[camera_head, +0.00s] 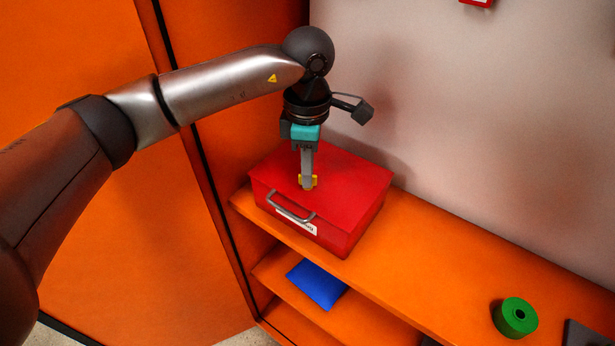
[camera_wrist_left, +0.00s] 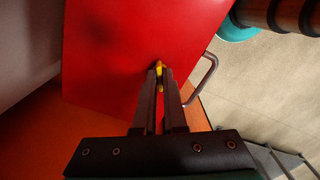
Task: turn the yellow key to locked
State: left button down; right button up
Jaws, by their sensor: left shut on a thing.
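A red box (camera_head: 345,195) with a metal handle (camera_head: 290,208) and a white label on its front stands on the orange shelf. The yellow key (camera_head: 314,181) is on the top face of the box, near the handle side. My left gripper (camera_head: 307,186) points down from above and is shut on the key. In the left wrist view the key (camera_wrist_left: 158,68) shows between the two fingertips (camera_wrist_left: 159,72), against the red top. The fingers hide most of the key, so I cannot tell which way it is turned. My right gripper is in neither view.
A green roll (camera_head: 516,317) stands on the orange shelf (camera_head: 430,260) at the right, with a dark object beside it at the edge. A blue item (camera_head: 318,285) lies on the lower shelf. An orange panel stands at the left. The shelf between box and roll is clear.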

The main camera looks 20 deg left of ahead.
pick_arm(q)
jog(key=m+b, duration=0.1)
jog(key=m, duration=0.1)
jog(key=shift+m, duration=0.3)
jog(key=shift+m+b, duration=0.95)
jog(key=shift+m, duration=0.55)
jog(key=c, duration=1)
grip_release()
notch_tip(320, 180, up, 15)
jog(key=shift+r+p, duration=0.15)
jog(key=shift+p, duration=0.85)
